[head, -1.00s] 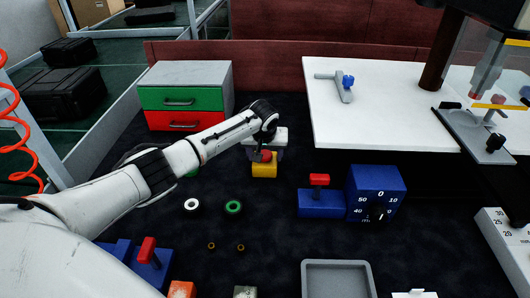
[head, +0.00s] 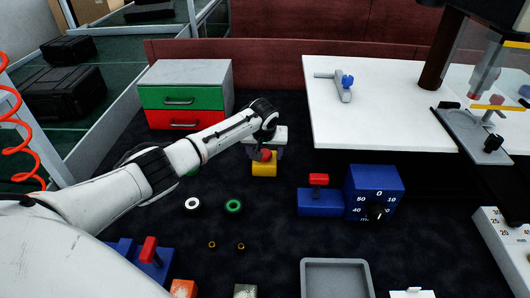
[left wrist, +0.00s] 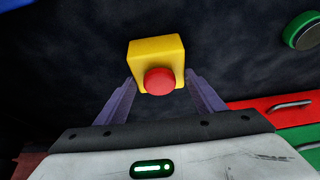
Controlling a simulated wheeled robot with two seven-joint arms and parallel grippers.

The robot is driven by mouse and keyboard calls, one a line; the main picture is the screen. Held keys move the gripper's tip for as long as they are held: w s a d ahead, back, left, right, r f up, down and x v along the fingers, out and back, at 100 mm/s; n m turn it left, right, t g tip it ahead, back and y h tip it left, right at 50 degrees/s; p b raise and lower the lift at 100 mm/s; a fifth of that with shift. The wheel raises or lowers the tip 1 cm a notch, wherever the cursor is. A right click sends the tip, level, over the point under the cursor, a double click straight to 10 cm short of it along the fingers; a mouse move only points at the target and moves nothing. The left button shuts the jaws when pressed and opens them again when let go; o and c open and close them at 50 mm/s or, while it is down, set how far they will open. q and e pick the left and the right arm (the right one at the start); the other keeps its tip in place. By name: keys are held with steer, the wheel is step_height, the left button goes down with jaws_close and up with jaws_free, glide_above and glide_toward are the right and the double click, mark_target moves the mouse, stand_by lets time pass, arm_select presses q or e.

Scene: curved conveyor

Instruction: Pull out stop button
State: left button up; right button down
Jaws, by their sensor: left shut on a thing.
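The stop button is a red round knob (head: 265,155) on a yellow box (head: 264,170) that stands on the dark bench top near the middle of the head view. In the left wrist view, the red knob (left wrist: 160,81) faces the camera on the front of the yellow box (left wrist: 157,52). My left gripper (head: 267,151) is at the knob, with one purple-grey finger on each side, and is shut on it. In the left wrist view, the left gripper (left wrist: 160,88) has its fingers flanking the knob. My right gripper is not in view.
A drawer unit (head: 184,74) stands behind my left arm. A blue box with a red switch (head: 319,180) and a blue dial box (head: 375,192) are to the right. White (head: 192,204) and green (head: 233,206) rings lie in front. A grey tray (head: 337,263) is at the front.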

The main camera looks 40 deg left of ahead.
mark_target(265, 150)
arm_select(q)
steer(key=shift+w+a+r, duration=0.2)
steer(key=shift+r, duration=0.6)
steer(key=shift+w+a+r, duration=0.15)
steer(key=shift+r, duration=0.6)
steer(key=shift+c, duration=0.2)
steer(key=shift+s+r, duration=0.2)
steer(key=c, duration=0.6)
steer(key=shift+s+d, duration=0.15)
steer(key=shift+c, duration=0.4)
steer(key=o, duration=1.2)
steer(key=shift+f, duration=0.25)
steer(key=o, duration=1.1)
steer(key=shift+d+f, duration=0.1)
steer(key=shift+c, duration=0.2)
steer(key=shift+r, duration=3.5)
